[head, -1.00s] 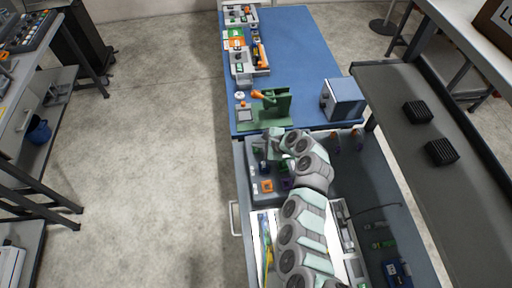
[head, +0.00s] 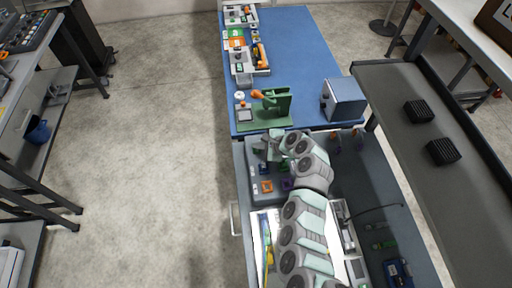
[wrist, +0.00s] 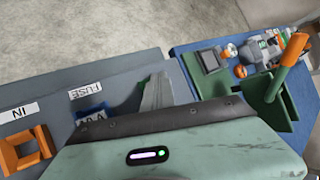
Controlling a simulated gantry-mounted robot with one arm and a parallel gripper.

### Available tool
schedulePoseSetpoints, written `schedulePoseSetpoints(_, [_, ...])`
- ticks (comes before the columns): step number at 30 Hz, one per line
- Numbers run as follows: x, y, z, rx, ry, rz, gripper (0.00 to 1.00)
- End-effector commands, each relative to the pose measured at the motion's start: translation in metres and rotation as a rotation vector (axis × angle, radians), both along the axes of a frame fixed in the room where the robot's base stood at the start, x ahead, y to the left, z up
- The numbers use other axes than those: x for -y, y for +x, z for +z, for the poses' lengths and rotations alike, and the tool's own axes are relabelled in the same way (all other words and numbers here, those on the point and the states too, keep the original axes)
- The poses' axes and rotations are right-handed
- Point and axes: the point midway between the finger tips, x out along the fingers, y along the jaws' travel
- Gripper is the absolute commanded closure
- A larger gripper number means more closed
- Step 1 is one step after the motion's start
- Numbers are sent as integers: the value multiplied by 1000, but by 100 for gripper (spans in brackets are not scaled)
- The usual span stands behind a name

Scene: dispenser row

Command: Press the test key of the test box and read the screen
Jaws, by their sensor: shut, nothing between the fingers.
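A green fixture (head: 275,108) with an orange lever stands at the near edge of the blue mat; its base bears a grey square panel (head: 245,115) and small round knobs. I cannot tell for certain whether this is the test box; no key label or screen text is readable. My gripper (head: 268,147) is shut and empty, over the grey panel before the mat. Its fingers (wrist: 156,92) show in the wrist view, apart from the fixture.
A blue-grey box (head: 344,99) stands right of the fixture. Below my gripper, the grey panel holds an orange square frame (wrist: 27,150) by an "IN" label and a blue one (wrist: 92,113) by "FUSE". Several devices line the mat's far left.

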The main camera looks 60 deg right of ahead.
Motion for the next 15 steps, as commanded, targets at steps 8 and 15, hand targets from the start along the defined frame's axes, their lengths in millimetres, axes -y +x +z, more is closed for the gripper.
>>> schedulePoseSetpoints(8, [0, 0, 1, -1, 0, 0, 100])
schedulePoseSetpoints(15, [0, 0, 13, -2, 0, 1, 100])
